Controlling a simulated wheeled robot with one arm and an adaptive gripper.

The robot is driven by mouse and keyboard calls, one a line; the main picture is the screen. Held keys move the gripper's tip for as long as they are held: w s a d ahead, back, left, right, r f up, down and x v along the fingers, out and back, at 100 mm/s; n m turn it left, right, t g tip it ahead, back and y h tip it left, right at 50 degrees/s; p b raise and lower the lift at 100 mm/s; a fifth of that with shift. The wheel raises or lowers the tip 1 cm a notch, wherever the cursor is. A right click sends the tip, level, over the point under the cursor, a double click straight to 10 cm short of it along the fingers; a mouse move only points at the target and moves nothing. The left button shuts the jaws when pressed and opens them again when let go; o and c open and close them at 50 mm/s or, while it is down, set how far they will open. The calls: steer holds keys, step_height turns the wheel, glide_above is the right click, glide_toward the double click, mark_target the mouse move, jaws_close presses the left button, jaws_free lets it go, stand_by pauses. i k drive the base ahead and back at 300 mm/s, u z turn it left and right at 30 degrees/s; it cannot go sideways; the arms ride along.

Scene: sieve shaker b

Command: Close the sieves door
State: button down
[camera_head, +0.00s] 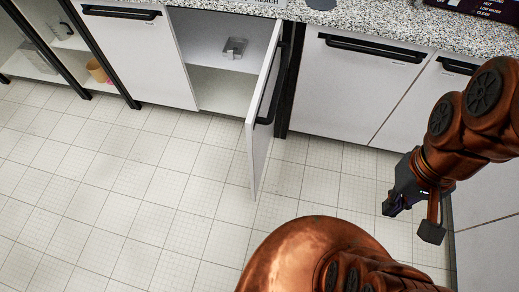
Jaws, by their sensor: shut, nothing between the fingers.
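The white cabinet door (262,120) with a black handle stands wide open, swung out toward me from its right side. Its cabinet (222,84) shows a pale interior with a shelf and a small clear object (234,47) at the back. My gripper (410,218) is at the right of the view, pointing down, shut and empty. It is well to the right of the open door and apart from it.
A speckled countertop (390,25) runs along the top. Closed white cabinets (356,80) stand right of the open one, and another closed door (130,55) stands left. An open shelf unit (45,40) is at the far left. The tiled floor (140,190) is clear.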

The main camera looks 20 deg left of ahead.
mark_target(260, 121)
steer(key=k, duration=0.75)
steer(key=u, duration=1.5)
steer(key=i, duration=0.5)
steer(key=z, duration=0.05)
